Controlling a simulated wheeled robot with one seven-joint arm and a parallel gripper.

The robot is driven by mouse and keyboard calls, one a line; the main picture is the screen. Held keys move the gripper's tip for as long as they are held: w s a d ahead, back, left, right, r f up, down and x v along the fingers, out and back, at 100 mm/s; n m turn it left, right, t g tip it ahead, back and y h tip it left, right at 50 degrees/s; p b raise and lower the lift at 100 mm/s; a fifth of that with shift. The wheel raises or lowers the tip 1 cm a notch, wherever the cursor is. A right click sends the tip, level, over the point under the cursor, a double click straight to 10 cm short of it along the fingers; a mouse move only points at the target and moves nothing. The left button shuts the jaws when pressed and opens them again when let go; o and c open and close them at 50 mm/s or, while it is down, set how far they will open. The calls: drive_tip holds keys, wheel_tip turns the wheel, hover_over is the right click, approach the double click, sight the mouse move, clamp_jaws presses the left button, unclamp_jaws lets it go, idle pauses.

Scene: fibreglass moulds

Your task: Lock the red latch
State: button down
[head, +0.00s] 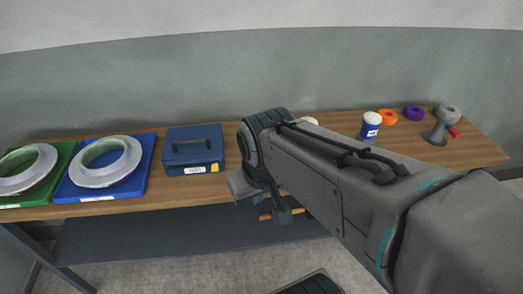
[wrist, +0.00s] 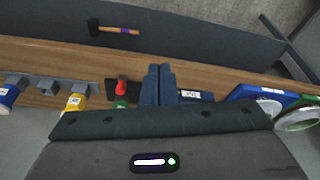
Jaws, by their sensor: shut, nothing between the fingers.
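A small red part (wrist: 121,87), which looks like the red latch, shows in the wrist view on a dark plate on the wooden bench. A green part (wrist: 120,102) sits close to it. Whether the latch is locked I cannot tell at this size. In the head view my arm hides that stretch of bench. My gripper (wrist: 159,70) is shut and empty, its dark blue fingers together over the bench. In the wrist view it is just right of the red part and appears apart from it.
A blue box (head: 194,151) and tape rolls on blue (head: 143,178) and green trays stand at left on the bench. A blue-and-white can (head: 370,126), orange and purple rolls and a grey stand (head: 437,132) are at right. A hammer (wrist: 113,30) lies on the lower shelf.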

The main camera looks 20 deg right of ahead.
drive_tip(key=w+d+r+n+t+h+p, duration=0.15)
drive_tip(key=w+d+n+t+h, duration=0.35)
drive_tip(key=w+d, duration=1)
drive_tip(key=s+f+n+g+y+p, duration=0.1)
drive_tip(key=s+f+n+y, duration=0.4)
drive_tip(key=f+n+y, duration=0.3)
drive_tip(key=shift+s+f, duration=0.3)
drive_tip(key=shift+f, duration=0.1)
